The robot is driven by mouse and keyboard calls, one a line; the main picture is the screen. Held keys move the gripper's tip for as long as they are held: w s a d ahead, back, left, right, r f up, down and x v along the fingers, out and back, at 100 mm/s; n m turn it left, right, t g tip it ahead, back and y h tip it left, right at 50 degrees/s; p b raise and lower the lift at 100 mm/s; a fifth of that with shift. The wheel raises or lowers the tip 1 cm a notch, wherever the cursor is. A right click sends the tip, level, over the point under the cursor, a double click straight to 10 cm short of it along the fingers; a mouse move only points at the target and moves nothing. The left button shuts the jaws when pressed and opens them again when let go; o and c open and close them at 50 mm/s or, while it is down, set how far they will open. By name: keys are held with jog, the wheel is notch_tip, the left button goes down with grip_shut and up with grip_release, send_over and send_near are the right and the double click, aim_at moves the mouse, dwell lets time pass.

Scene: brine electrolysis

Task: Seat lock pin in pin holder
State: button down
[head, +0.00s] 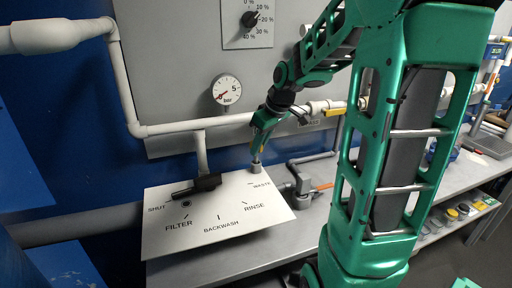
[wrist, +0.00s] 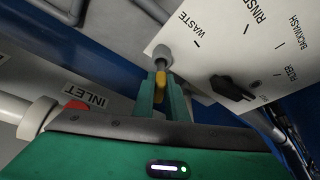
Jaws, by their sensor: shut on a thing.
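My gripper (head: 257,150) points down at the back edge of the white valve panel (head: 225,212), beside the WASTE mark. In the wrist view my gripper (wrist: 160,84) has its two green fingers closed around the lock pin (wrist: 160,90), which shows yellow between them. A grey cylindrical pin holder (wrist: 162,56) is straight ahead of the fingertips. It also shows in the head view as a small grey cylinder (head: 256,168) at the panel. The pin's tip reaches to the holder, but I cannot tell how deep it sits. Most of the pin is hidden by the fingers.
The black valve handle (head: 197,186) lies on the panel near SHUT. A pressure gauge (head: 226,90) and a knob dial (head: 250,19) are on the grey wall cabinet behind. White pipes (head: 170,128) run behind the panel. An INLET label (wrist: 86,93) is beside my gripper.

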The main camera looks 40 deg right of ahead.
jog(key=shift+f, duration=0.4)
dwell(0.9)
jog(key=c, duration=1.7)
grip_release()
jog(key=a+v, duration=0.1)
jog(key=v, duration=1)
jog(key=s+a+f+m+g, duration=0.1)
jog(key=s+f+m, duration=0.2)
jog(key=s, duration=0.5)
jog(key=s+a+f+m+g, duration=0.1)
jog(key=s+f+m+g, duration=0.1)
jog(key=s+f, duration=0.3)
jog(key=s+a+f+m+g, duration=0.1)
jog(key=s+f+m, duration=0.3)
jog(key=s, duration=0.6)
jog(key=shift+s+f+h, duration=0.15)
jog(key=shift+s+h, duration=0.15)
jog(key=shift+h, duration=0.1)
